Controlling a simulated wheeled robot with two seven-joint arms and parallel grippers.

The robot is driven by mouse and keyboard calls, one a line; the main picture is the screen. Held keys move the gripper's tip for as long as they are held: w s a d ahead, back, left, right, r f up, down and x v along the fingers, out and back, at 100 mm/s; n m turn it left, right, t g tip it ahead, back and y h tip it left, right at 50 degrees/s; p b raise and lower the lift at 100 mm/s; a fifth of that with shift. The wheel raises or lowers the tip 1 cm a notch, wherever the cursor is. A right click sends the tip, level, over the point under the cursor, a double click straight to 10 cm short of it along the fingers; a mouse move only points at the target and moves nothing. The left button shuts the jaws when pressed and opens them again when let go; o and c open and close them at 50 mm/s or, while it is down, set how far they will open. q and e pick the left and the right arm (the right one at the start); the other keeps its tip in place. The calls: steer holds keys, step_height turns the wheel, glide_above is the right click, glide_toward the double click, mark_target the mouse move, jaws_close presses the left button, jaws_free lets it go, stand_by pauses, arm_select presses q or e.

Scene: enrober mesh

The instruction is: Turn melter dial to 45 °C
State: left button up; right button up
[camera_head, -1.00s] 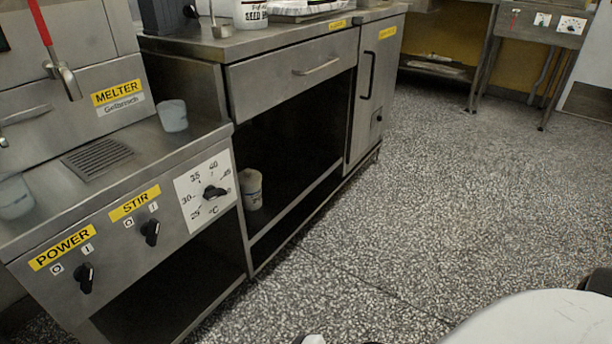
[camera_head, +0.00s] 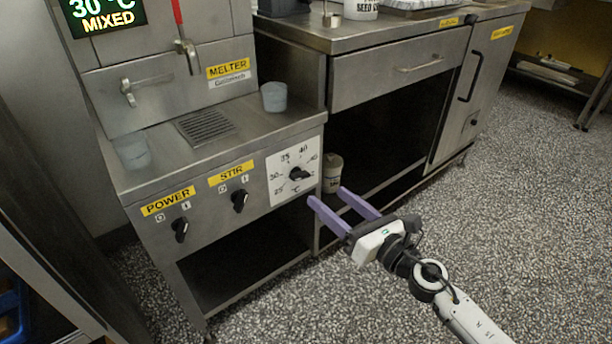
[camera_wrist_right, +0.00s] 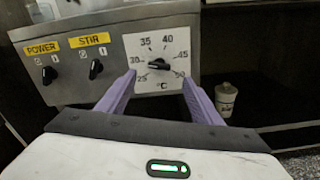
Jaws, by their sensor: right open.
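The melter (camera_head: 215,122) stands at left, with a white dial plate (camera_head: 279,190) on its front panel marked from 25 upward in °C. The black dial knob (camera_head: 299,174) sits at the plate's middle; I cannot read its setting surely. In the right wrist view the dial knob (camera_wrist_right: 159,66) appears between my fingertips. My right gripper (camera_head: 327,196) is open and empty, with two purple fingers pointing at the panel. It is just below and right of the dial, apparently apart from the knob. My left gripper is not in view. The melter's display (camera_head: 103,15) reads 30 °C MIXED.
The power knob (camera_head: 180,229) and stir knob (camera_head: 239,200) are left of the dial. A cup (camera_head: 274,97) stands on the melter's ledge. A container (camera_head: 332,173) sits in the open cabinet right of the dial. Speckled floor at right is clear.

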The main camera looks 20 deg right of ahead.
mark_target(303, 176)
steer(key=x, duration=0.8)
steer(key=shift+w+a, duration=0.1)
steer(key=shift+w, duration=0.1)
steer(key=shift+w+a, duration=0.15)
steer(key=shift+w, duration=0.2)
steer(key=shift+w+a, duration=0.15)
steer(key=shift+w, duration=0.2)
steer(key=c, duration=1.1)
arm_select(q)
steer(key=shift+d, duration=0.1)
arm_select(e)
steer(key=shift+o, duration=0.2)
